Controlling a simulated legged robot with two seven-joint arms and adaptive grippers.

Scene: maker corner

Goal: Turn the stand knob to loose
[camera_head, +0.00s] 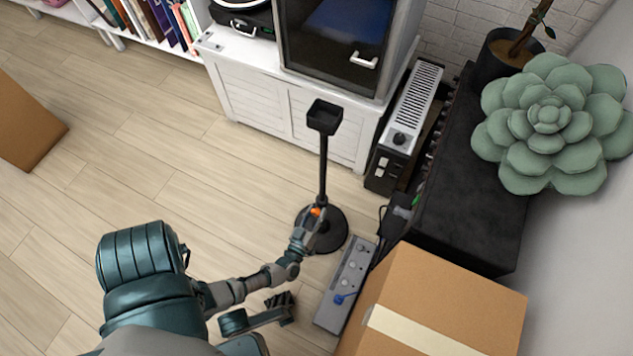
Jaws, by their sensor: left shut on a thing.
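A black stand has a round base (334,236), a thin upright pole (322,172) and a square open tray (324,116) on top. An orange stand knob (316,211) shows low on the pole, just above the base. My left gripper (313,219) reaches over the base from the lower left and is shut on the knob. Its fingers cover part of the knob, and the knob's turn position cannot be read.
A grey panel (332,311) with small knobs lies right of the stand's base. A cardboard box (460,300), a black bench (470,225) and a heater (412,95) stand on the right. A white cabinet (258,100) is behind.

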